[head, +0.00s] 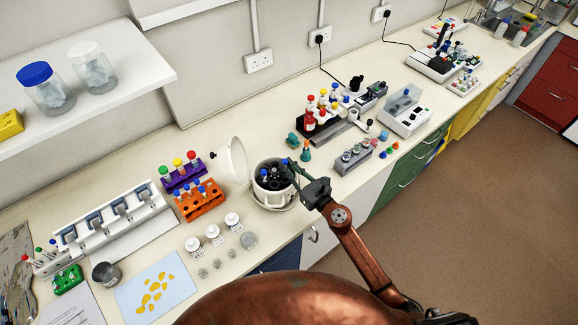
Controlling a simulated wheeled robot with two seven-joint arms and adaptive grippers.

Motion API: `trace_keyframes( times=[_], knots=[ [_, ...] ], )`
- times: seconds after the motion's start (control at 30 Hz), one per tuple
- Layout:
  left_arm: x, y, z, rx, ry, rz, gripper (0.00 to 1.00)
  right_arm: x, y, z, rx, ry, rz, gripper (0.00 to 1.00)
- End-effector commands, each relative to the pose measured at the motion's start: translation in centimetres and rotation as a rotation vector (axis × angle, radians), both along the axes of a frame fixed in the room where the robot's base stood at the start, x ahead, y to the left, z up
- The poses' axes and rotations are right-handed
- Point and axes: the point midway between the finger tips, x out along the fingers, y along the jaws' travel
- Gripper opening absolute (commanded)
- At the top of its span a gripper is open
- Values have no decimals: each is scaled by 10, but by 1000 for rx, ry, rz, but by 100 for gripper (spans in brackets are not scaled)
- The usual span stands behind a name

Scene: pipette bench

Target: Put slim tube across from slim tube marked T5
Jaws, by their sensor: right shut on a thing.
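A white round centrifuge (273,201) stands on the bench with its lid (234,162) swung open to the left. Its dark rotor shows inside, with a blue-capped slim tube (264,173) seated toward the left. My right gripper (289,166) reaches in from the right, at the rotor's far right side. It is shut on a slim tube with a blue top (285,161), mostly hidden by the fingers. I cannot tell whether this tube is inside a rotor slot or just above it. The mark T5 is too small to read. My left gripper is not in view.
Orange (203,207) and purple (182,179) tube racks stand left of the centrifuge. Small white-lidded jars (212,231) stand in front. A grey rack (354,158) and teal pieces (305,152) lie to the right. Bare bench shows behind the lid.

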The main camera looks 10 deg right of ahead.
Motion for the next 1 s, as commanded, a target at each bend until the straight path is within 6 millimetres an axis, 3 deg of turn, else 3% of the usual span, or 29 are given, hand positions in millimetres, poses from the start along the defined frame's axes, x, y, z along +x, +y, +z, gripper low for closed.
trace_keyframes(
  times=[0.27, 0.3, 0.6, 0.87, 1.0],
  knots=[
    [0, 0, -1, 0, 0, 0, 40, 0, 0, -1, 0, -1, 0, 5],
    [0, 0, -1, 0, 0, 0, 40, 0, 0, -1, 0, 0, 0, 16],
    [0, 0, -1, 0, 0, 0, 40, 0, 0, -1, 0, 0, 0, 36],
    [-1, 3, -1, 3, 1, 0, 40, -1, 0, -1, 0, 0, 0, 36],
    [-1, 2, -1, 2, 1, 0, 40, -11, -7, -3, -1, 2, -1, 36]
  ],
)
